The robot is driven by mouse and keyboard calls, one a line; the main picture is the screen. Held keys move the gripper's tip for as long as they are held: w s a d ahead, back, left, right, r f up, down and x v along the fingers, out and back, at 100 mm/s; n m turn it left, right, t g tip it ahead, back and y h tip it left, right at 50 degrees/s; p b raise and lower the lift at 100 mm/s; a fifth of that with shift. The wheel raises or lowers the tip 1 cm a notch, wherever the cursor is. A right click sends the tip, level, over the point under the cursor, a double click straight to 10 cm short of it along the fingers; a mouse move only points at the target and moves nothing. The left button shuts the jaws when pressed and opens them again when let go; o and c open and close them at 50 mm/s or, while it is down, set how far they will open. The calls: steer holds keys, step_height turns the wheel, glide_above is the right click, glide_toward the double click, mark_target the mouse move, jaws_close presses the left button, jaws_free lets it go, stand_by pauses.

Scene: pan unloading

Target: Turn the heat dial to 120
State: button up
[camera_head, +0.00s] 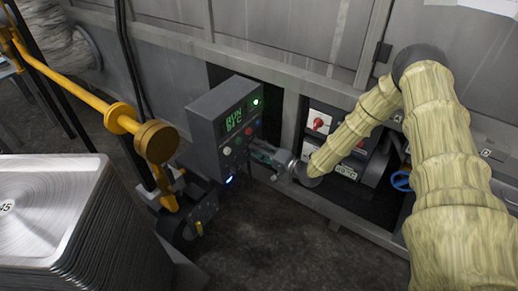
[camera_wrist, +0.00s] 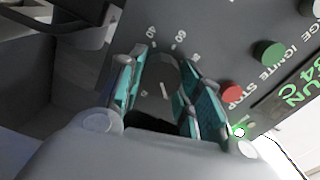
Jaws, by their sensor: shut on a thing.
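The heat dial (camera_wrist: 160,76) is a dark round knob on a grey control box (camera_head: 212,146). White numerals ring it, but they are rotated and partly hidden, so I cannot read its setting surely. My gripper (camera_wrist: 167,68) has its teal-padded fingers on either side of the dial and is shut on it. In the head view my gripper (camera_head: 264,152) reaches the front of the box from the right and hides the dial. The green display (camera_head: 234,120) reads RUN with a temperature below it, only partly legible.
A red STOP button (camera_wrist: 231,91) and a green IGNITE button (camera_wrist: 269,52) sit close beside my right finger. A yellow pipe (camera_head: 80,90) and stacked metal pans (camera_head: 50,210) are at left. A recessed panel with a red switch (camera_head: 318,122) is behind my arm.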

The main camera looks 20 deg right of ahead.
steer(key=shift+w+d, duration=0.1)
steer(key=shift+d, duration=0.1)
steer(key=o, duration=0.9)
steer(key=shift+o, duration=0.6)
steer(key=shift+a, duration=0.1)
steer(key=v, duration=1.2)
